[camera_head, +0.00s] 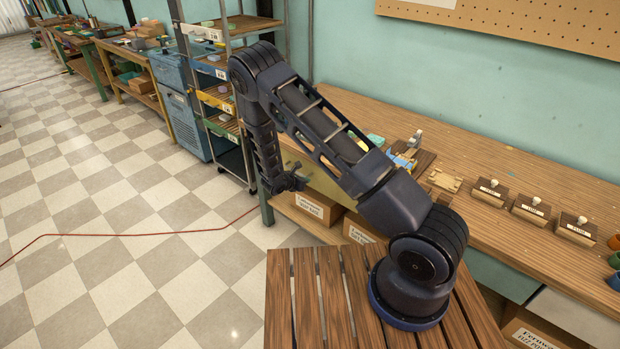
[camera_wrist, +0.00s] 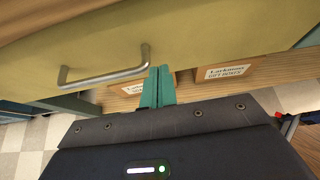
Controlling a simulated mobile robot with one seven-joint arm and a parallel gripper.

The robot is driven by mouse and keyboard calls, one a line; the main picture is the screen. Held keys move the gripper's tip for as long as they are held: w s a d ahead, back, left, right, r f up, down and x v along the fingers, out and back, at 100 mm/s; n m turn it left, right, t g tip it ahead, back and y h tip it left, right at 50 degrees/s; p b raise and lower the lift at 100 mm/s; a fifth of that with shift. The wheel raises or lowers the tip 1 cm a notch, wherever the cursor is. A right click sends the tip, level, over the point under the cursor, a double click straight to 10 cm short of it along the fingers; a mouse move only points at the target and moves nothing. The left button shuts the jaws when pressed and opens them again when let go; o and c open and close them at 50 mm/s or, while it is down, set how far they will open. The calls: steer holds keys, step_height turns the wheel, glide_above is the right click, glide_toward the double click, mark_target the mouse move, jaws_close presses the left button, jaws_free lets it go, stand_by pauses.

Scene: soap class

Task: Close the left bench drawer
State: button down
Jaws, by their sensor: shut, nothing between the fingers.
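The yellow drawer front (camera_wrist: 205,45) spans the top of the wrist view, with a metal bar handle (camera_wrist: 105,76) on its left part. In the head view part of the yellow drawer (camera_head: 322,184) shows at the bench's left end, mostly behind my arm. My gripper (camera_wrist: 157,75) is shut and empty, its teal fingertips just right of the handle near the front's lower edge. Whether they touch the front cannot be told. In the head view my gripper (camera_head: 298,178) is beside the drawer. How far the drawer stands open is unclear.
Labelled cardboard boxes (camera_head: 318,207) stand on the shelf below the drawer. Soap stamps (camera_head: 489,192) and a small wooden piece (camera_head: 445,181) lie on the bench top (camera_head: 500,160). A shelf rack (camera_head: 225,95) stands left of the bench.

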steer(key=v, duration=1)
steer(key=s+d+r+m+g+y, duration=0.1)
steer(key=s+d+r+m+g, duration=0.1)
steer(key=d+r+m, duration=0.6)
steer(key=s+d+r+m+g, duration=0.25)
steer(key=d+r, duration=0.35)
steer(key=r, duration=0.6)
steer(key=s+d+r+m+g+y, duration=0.1)
steer(key=s+d+r+m+g, duration=0.15)
steer(key=d+r+m, duration=0.55)
steer(key=s+d+r+m+t+y, duration=0.1)
steer(key=s+d+r+m+y, duration=0.2)
steer(key=s+r, duration=0.5)
steer(key=s+d+r+m+t+y, duration=0.2)
steer(key=s+r+m, duration=0.3)
steer(key=s+r, duration=0.4)
steer(key=shift+s+d+r+y, duration=0.25)
steer(key=shift+s+d+y, duration=0.5)
steer(key=shift+s, duration=3.05)
steer(key=shift+m, duration=0.25)
